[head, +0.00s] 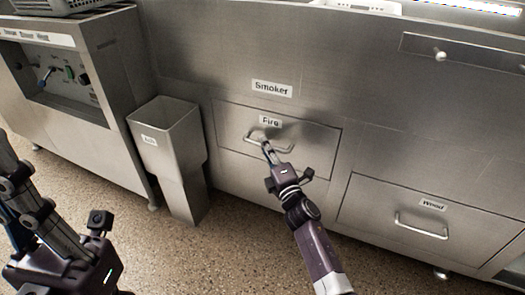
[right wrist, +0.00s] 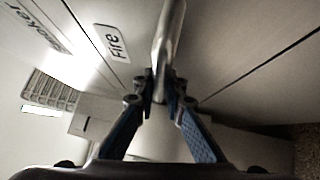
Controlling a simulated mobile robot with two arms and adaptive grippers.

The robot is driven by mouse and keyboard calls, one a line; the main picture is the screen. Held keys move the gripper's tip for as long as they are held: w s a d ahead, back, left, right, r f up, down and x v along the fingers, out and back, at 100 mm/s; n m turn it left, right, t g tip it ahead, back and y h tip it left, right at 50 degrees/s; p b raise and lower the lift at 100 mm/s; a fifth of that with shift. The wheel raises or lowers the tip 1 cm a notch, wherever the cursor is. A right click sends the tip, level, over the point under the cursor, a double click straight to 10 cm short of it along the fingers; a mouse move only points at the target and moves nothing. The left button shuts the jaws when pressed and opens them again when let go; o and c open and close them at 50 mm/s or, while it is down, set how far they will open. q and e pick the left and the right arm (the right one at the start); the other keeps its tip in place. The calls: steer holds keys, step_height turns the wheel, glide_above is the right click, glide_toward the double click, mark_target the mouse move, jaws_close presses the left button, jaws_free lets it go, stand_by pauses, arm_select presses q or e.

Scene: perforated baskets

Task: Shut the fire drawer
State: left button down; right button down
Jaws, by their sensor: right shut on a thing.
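The fire drawer (head: 228,124) is a grey metal front with a "Fire" label, set in the smoker's face below the "Smoker" label. Its front looks flush or nearly so; I cannot tell if a small gap remains. My right gripper (head: 267,148) is shut on its bar handle (head: 283,150). The right wrist view shows the fingers (right wrist: 160,92) closed around the silver handle bar (right wrist: 170,35), with the "Fire" label (right wrist: 112,43) beside it. Part of my left arm shows at the lower left of the head view; its finger state is unclear.
An ash bin (head: 166,125) stands on the floor left of the drawer. A wood drawer (head: 390,200) with a bar handle is at the lower right. A cabinet with knobs (head: 60,75) stands at the left. Speckled floor (head: 230,235) is clear in front.

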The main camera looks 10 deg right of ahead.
steer(key=c, duration=2.3)
jaws_free()
steer(key=shift+w+d, duration=0.15)
steer(key=shift+d, duration=0.1)
steer(key=o, duration=0.3)
steer(key=s, duration=0.4)
steer(key=s+d+f, duration=0.1)
steer(key=s, duration=0.6)
steer(key=shift+s+d+f, duration=0.15)
steer(key=shift+s+f, duration=0.15)
steer(key=shift+s, duration=0.1)
